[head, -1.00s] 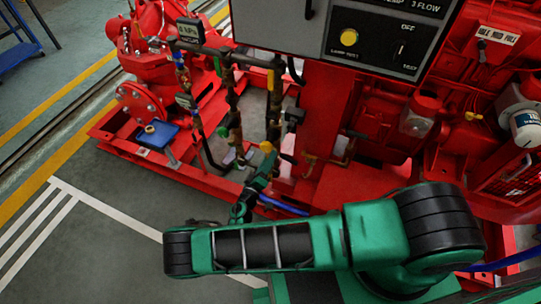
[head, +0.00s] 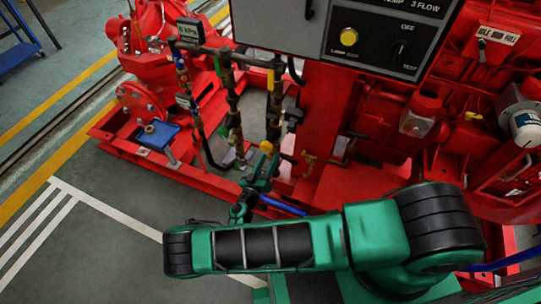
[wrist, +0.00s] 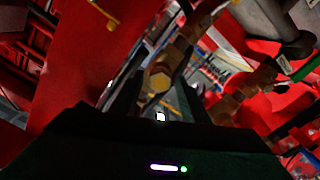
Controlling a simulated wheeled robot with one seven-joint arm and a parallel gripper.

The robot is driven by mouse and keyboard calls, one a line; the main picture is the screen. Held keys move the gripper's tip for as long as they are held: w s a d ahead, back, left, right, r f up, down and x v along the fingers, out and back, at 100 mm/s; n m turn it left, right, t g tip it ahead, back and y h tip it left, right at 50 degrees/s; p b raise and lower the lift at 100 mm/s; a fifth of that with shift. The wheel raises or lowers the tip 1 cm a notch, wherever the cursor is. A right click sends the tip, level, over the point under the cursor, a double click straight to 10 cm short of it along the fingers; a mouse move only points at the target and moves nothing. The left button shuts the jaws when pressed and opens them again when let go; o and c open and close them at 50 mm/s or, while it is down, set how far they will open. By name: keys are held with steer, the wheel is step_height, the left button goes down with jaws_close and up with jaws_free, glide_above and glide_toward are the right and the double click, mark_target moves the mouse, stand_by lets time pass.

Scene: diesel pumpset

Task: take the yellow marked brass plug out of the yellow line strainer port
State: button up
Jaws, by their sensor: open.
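A brass hex plug with a yellowish end face (wrist: 158,84) shows in the wrist view, between the two dark fingers of my gripper (wrist: 160,98). It sits on a brass fitting, the strainer body (wrist: 175,58), which runs up and to the right. My gripper is open, with one finger on either side of the plug; I cannot tell whether they touch it. In the head view, my gripper (head: 268,160) is at the lower pipework, just below a small yellow spot (head: 266,146). My gripper partly hides the fitting there.
Brass and dark vertical pipes (head: 234,120) stand close to my gripper, left of a red upright (head: 325,120). The control panel (head: 385,40) is above right. A blue tray (head: 158,135) sits on the red base at left. Open floor (head: 110,250) lies at lower left.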

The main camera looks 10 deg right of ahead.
jaws_close()
stand_by(0.3)
steer(key=n, duration=0.4)
steer(key=shift+n, duration=0.3)
steer(key=n, duration=1.1)
steer(key=shift+n, duration=0.3)
steer(key=n, duration=0.6)
steer(key=shift+n, duration=1)
steer(key=shift+a, duration=0.1)
